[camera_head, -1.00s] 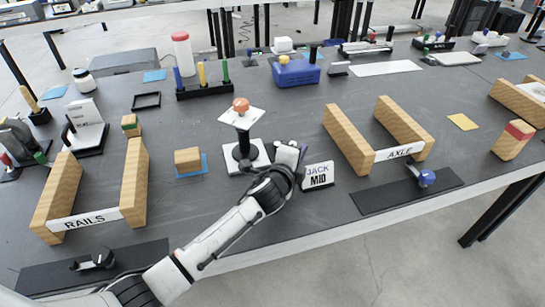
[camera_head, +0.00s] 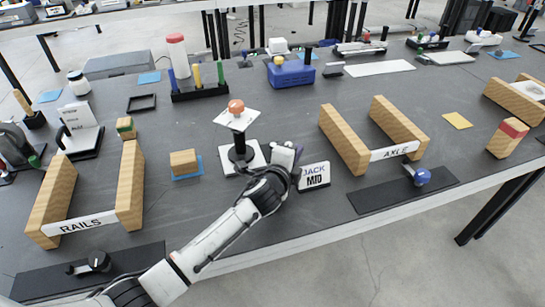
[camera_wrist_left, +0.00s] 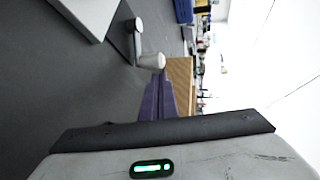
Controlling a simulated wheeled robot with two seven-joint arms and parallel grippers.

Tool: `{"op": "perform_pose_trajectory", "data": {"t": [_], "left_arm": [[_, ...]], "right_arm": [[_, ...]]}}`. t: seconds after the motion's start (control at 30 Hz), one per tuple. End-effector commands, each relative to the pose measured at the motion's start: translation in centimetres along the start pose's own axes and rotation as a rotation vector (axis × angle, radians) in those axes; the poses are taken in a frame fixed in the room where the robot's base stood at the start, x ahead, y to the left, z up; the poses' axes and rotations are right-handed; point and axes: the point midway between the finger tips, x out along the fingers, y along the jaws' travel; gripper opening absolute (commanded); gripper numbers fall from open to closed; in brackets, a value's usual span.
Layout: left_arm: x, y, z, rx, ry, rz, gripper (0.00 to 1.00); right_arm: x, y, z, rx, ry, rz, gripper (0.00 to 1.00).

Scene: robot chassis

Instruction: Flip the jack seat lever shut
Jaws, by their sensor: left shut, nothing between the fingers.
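The jack (camera_head: 241,152) stands upright on a white base, with a white plate and an orange knob on top. The JACK MID sign (camera_head: 314,177) stands to the right of my left gripper (camera_head: 296,151). My left gripper is shut and empty, low over the table beside the jack base. In the left wrist view, a small lever (camera_wrist_left: 138,38) with a pale grey rounded end (camera_wrist_left: 151,60) lies just beyond the shut purple fingertips (camera_wrist_left: 160,76). I cannot tell whether they touch. In the head view my gripper hides this lever. My right gripper is not in view.
Wooden RAILS blocks (camera_head: 131,185) stand left and AXLE blocks (camera_head: 344,140) right. Dark plates with levers lie at the front: a black lever (camera_head: 98,262) and a blue-knobbed one (camera_head: 422,177). A wooden cube (camera_head: 183,162) sits left of the jack.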

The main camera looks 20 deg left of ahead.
Motion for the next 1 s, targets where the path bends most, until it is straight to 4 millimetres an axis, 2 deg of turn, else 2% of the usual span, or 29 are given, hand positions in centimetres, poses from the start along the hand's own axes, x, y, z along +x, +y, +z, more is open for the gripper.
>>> {"op": "perform_pose_trajectory", "data": {"t": [0.4, 0.73, 0.87, 1.0], "left_arm": [[-0.4, 0.1, 1.7, 0.000, -0.003, 0.002, 0.00], [-0.4, 0.1, 2.2, 0.002, -0.012, 0.001, 0.00], [-1.4, 0.1, 2.3, 0.004, -0.013, 0.001, 0.00], [-3.5, -0.1, 2.0, 0.005, -0.008, -0.001, 0.00]], "right_arm": [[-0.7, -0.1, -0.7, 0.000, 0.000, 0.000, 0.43], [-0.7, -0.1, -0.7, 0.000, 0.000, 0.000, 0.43], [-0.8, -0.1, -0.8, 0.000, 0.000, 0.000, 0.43], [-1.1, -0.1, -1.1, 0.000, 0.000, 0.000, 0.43]]}}
